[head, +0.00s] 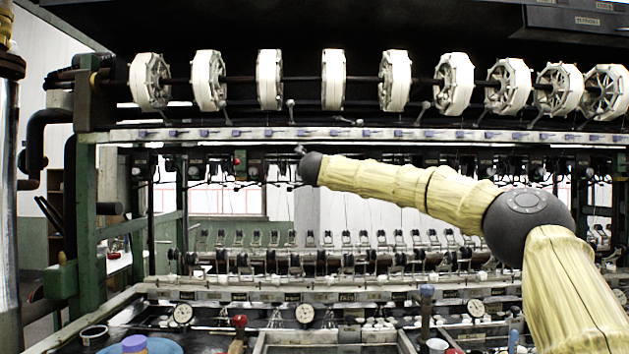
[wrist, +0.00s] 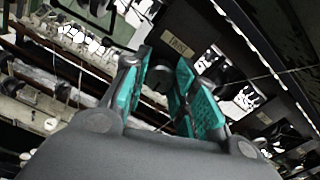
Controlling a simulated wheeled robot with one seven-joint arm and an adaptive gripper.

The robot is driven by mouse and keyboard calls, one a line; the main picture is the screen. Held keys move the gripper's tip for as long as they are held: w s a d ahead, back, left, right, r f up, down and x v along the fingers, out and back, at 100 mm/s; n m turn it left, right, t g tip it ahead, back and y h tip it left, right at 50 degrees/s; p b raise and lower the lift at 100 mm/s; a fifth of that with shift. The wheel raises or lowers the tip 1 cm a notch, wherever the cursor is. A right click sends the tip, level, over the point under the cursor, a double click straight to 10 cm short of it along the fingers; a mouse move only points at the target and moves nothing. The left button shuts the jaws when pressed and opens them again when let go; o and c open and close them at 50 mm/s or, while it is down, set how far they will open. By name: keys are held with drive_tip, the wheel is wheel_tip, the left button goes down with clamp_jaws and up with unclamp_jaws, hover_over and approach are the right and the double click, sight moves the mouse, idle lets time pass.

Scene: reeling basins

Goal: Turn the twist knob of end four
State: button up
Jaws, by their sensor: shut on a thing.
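In the wrist view my gripper (wrist: 162,66) has its two teal-padded fingers closed in around a dark, rounded twist knob (wrist: 157,78). The knob sits between the pads, in front of the dark machine bar. In the head view my arm reaches left across the picture. Its dark wrist end is just below the long pale rail, and the fingers and the gripped knob cannot be made out there. I cannot tell from the pictures which end number this knob belongs to.
Several white reels (head: 333,80) hang on a shaft above the rail (head: 230,134). Below is a row of small metal fittings (head: 274,240) and, in front, the basins (head: 330,340). A red-topped handle (head: 240,322) and a blue-topped one (head: 427,291) stand up near the front.

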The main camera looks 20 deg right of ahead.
drive_tip(key=shift+f+m+b, duration=0.3)
drive_tip(key=shift+m+b, duration=0.1)
drive_tip(key=shift+m, duration=0.2)
drive_tip(key=o, duration=1)
drive_tip(key=shift+d+r, duration=0.1)
drive_tip(key=shift+o, duration=0.2)
drive_tip(key=shift+r, duration=0.1)
drive_tip(key=shift+s, duration=0.1)
drive_tip(key=v, duration=1.2)
